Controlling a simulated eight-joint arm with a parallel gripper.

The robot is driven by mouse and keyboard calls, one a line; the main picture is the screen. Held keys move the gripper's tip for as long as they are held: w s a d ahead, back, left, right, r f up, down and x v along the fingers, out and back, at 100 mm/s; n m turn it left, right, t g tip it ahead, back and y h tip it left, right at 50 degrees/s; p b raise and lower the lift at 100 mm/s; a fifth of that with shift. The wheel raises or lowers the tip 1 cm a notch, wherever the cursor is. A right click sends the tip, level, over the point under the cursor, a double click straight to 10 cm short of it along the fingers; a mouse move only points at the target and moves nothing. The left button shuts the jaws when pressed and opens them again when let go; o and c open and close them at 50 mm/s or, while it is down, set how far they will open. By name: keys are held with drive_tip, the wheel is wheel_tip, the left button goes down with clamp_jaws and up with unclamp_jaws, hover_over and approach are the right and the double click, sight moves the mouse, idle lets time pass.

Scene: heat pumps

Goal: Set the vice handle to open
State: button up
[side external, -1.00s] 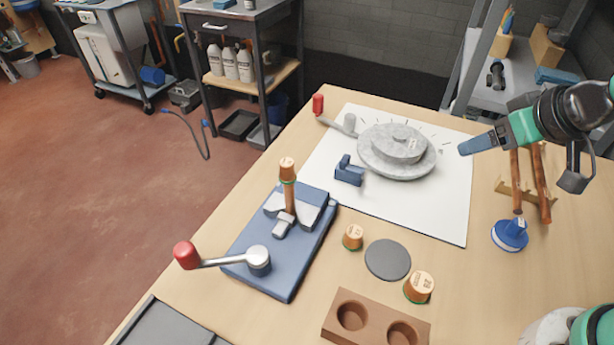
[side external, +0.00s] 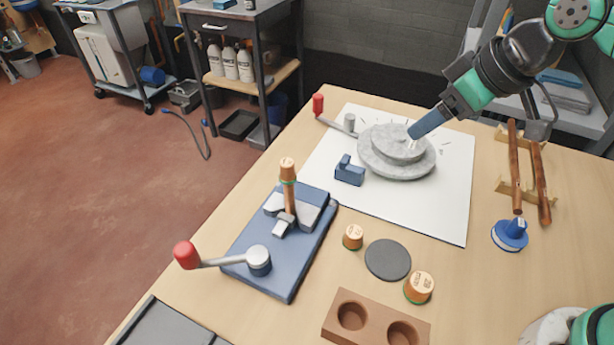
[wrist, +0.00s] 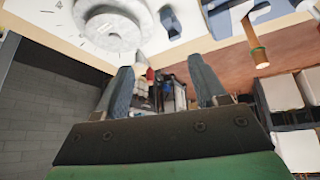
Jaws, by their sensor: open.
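The blue vice (side external: 290,262) sits on the table's near left. Its grey handle arm (side external: 225,262) runs left from a round pivot to a red knob (side external: 186,255). A wooden rod with a cork-coloured top (side external: 288,180) stands upright at the vice's jaws. My gripper (side external: 412,134) is at the back, in front of or above the round grey stone disc (side external: 395,165), well away from the vice handle. In the wrist view my gripper (wrist: 163,85) has its two fingers apart with nothing held between them. The stone disc also shows in the wrist view (wrist: 112,30).
A second red-knobbed lever (side external: 335,124) stands beside the disc on a white sheet (side external: 440,215). A small blue block (side external: 349,171), cork-coloured plugs (side external: 419,287), a dark round pad (side external: 388,260) and a brown two-hole block (side external: 376,322) lie nearby. A rack with wooden-handled tools (side external: 520,170) is at right.

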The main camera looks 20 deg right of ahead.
sight(185, 248)
drive_tip(key=w+a+n+g, duration=0.1)
drive_tip(key=a+n, duration=0.2)
drive_tip(key=a, duration=0.2)
drive_tip(key=w+a+n+g+y, duration=0.1)
drive_tip(key=a+n, duration=0.2)
drive_tip(key=a, duration=0.3)
drive_tip(key=w+a+n+g+y, duration=0.1)
drive_tip(key=a+n, duration=0.2)
drive_tip(key=a, duration=0.3)
drive_tip(key=shift+w+f+g, duration=0.1)
drive_tip(key=shift+w+g, duration=0.1)
drive_tip(key=shift+g, duration=0.2)
drive_tip(key=s+a+f+n+g, duration=0.1)
drive_tip(key=a+n, duration=0.1)
drive_tip(key=a, duration=0.2)
drive_tip(key=s+a+f+n+g, duration=0.1)
drive_tip(key=a+f+n, duration=0.1)
drive_tip(key=a, duration=0.2)
drive_tip(key=s+a+f+n+g, duration=0.1)
drive_tip(key=s+a+n, duration=0.1)
drive_tip(key=a, duration=0.3)
drive_tip(key=shift+a+f+n, duration=0.1)
drive_tip(key=shift+f+n, duration=0.3)
drive_tip(key=shift+n, duration=0.1)
drive_tip(key=x, duration=0.5)
drive_tip(key=shift+s+a, duration=0.15)
drive_tip(key=shift+a, duration=0.1)
drive_tip(key=shift+a+f, duration=0.1)
drive_tip(key=shift+f, duration=0.25)
clamp_jaws()
